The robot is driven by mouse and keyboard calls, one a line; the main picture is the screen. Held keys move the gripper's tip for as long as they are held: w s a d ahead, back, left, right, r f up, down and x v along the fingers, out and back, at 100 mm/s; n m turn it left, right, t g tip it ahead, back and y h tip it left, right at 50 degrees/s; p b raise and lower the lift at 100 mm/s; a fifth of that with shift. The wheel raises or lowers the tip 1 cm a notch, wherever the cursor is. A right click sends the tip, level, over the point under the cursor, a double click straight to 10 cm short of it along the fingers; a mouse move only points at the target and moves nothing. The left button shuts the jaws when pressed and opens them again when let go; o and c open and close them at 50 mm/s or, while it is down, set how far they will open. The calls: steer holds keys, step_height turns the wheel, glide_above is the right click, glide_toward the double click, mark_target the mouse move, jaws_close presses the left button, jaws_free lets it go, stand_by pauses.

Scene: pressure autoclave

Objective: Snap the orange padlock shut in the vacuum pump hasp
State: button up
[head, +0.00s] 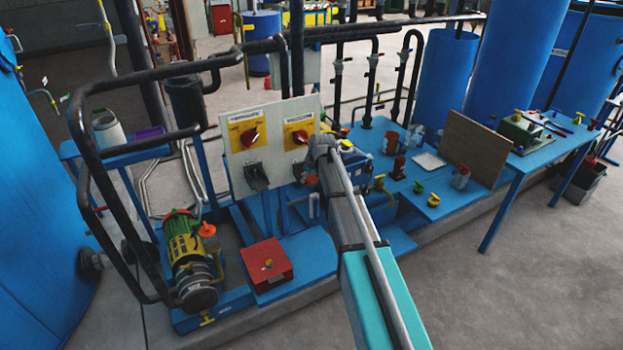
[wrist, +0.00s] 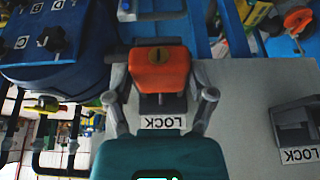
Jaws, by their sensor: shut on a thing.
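The orange padlock (wrist: 160,72) is between the two fingers of my gripper (wrist: 158,75) in the wrist view, its keyhole side facing the camera. My gripper is shut on it. A dark grey hasp (wrist: 172,104) with a LOCK label is right behind the padlock and partly hidden by it. The shackle is hidden, so I cannot tell whether it is through the hasp or closed. In the head view my arm reaches the right half of the pale switch panel (head: 233,133) and covers the hasp there; only a little orange shows beside it.
Another hasp (head: 256,177) is on the panel's left half, empty as far as I can see. Red rotary switches (head: 250,136) are above. A red box (head: 266,265) and a green-yellow pump (head: 187,250) stand below left. A blue vessel (wrist: 50,45) is close to my gripper.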

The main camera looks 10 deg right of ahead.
steer(key=o, duration=1.2)
steer(key=shift+s, duration=0.1)
steer(key=shift+s+d, duration=0.6)
steer(key=shift+s, duration=1.1)
steer(key=shift+s+d, duration=0.55)
steer(key=shift+s, duration=1.2)
steer(key=shift+s+d, duration=0.6)
steer(key=shift+s, duration=1.1)
steer(key=shift+f, duration=0.1)
